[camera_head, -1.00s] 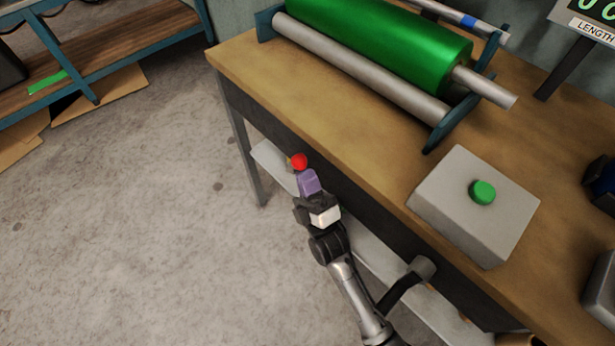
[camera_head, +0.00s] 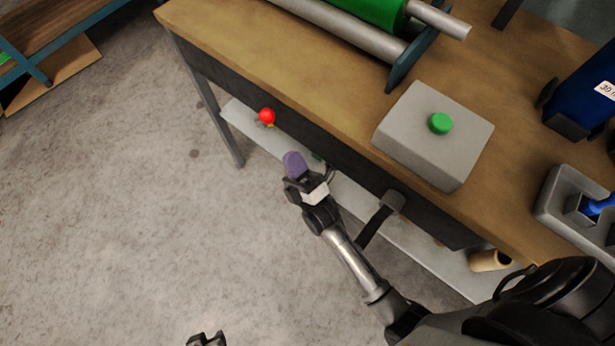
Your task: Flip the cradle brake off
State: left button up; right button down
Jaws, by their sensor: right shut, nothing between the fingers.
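A red ball knob (camera_head: 267,116), likely the cradle brake's handle, shows at the front of the bench below its left part. A little yellow shows just under it; its mount and any lever are not clear. My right gripper (camera_head: 293,163) has purple fingers that are shut and empty. It is below and to the right of the knob in the picture, with a clear gap between them. The cradle's grey roller (camera_head: 350,30) and green roll (camera_head: 385,8) are partly cut off at the top. A dark part at the bottom edge may be my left gripper (camera_head: 206,340); its fingers are not clear.
A grey box with a green button (camera_head: 440,124) stands on the wooden bench (camera_head: 260,50). A pale lower shelf (camera_head: 440,265) runs below. The floor at left is clear.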

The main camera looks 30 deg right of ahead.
jog(key=p+v, duration=0.1)
jog(key=v, duration=0.5)
jog(key=shift+s+r, duration=0.15)
jog(key=shift+r, duration=0.1)
